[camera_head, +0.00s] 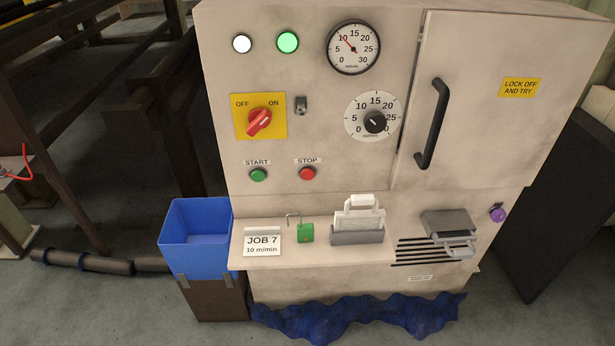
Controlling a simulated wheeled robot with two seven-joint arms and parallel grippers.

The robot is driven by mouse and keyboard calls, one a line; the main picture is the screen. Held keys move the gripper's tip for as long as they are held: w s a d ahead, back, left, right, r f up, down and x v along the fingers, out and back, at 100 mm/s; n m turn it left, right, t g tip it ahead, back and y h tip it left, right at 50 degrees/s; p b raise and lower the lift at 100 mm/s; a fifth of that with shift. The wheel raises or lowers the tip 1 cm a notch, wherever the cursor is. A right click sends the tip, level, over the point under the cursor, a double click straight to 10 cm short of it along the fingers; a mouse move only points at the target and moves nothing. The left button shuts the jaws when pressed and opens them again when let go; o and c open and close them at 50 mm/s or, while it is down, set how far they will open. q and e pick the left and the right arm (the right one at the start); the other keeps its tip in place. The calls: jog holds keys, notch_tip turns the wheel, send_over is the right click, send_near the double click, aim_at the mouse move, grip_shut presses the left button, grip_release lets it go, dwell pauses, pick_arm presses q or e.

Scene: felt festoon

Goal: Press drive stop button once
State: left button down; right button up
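The red stop button (307,174) sits on the beige cabinet front, under a label reading STOP. The green start button (258,175) is to its left, under a START label. Above them a red rotary switch (260,121) sits on a yellow plate marked OFF and ON. A white lamp (242,44) and a lit green lamp (288,42) are at the top. The round gauge (353,48) has a red needle near 10. A black speed knob (375,122) sits on a numbered dial. Neither of my grippers is in view.
A ledge below the buttons holds a JOB 7, 10 m/min card (262,241), a green padlock (305,233) and a grey holder (357,237). A blue bin (196,238) stands left. A black door handle (432,124) juts out right. Blue felt (355,318) lies at the base.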

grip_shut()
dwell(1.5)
